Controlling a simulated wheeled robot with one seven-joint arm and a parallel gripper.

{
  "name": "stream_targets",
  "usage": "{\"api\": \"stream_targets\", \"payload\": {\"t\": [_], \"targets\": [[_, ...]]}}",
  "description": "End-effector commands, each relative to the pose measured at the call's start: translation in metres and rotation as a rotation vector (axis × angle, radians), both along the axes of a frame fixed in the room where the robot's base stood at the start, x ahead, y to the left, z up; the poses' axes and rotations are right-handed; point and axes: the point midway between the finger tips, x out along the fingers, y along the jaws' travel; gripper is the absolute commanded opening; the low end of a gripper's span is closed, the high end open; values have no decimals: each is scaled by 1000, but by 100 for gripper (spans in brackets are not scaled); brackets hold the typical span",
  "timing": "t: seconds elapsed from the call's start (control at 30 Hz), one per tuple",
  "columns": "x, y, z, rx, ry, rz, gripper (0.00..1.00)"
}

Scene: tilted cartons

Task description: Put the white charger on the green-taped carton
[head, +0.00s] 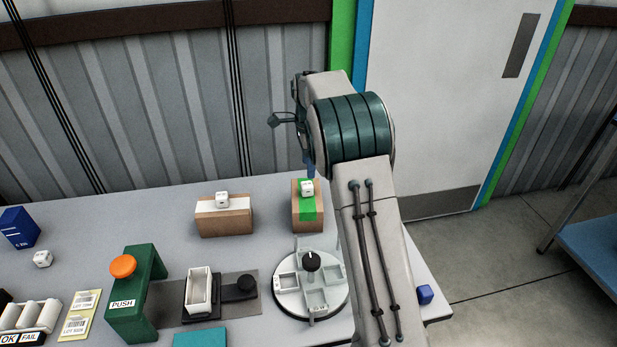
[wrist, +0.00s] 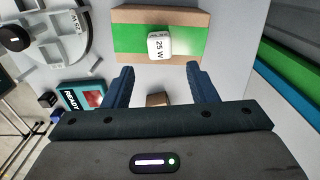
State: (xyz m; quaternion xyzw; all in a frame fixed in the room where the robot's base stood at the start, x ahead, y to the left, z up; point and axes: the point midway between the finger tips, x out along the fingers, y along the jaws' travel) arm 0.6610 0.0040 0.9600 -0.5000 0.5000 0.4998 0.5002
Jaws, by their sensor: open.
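The green-taped carton (head: 299,219) stands at the back of the table, brown with a green band; it also shows in the wrist view (wrist: 128,38). A white charger (head: 307,188) sits on its top, on the green band. In the wrist view this charger (wrist: 159,45) reads "25 W". My gripper (wrist: 161,82) is open and empty, its blue fingers apart. The charger lies beyond the fingertips, roughly centred between them, and appears clear of them. In the head view my arm hides most of the gripper.
A white-taped carton (head: 223,222) with another white cube charger (head: 222,199) stands to the left. A further white cube (head: 43,259) lies at far left. A round grey fixture (head: 290,302) with a black knob is in front. A green push-button stand (head: 137,300) is left of it.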

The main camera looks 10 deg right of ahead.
Motion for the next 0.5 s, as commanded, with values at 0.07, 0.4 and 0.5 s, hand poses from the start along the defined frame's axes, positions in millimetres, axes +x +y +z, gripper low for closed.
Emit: {"api": "stream_targets", "payload": {"t": [0.07, 0.4, 0.5], "targets": [[0, 0, 16, 0, -3, 0, 52], [-10, -2, 49, 4, -8, 40, 52], [-30, -4, 63, 11, -25, 131, 52]]}}
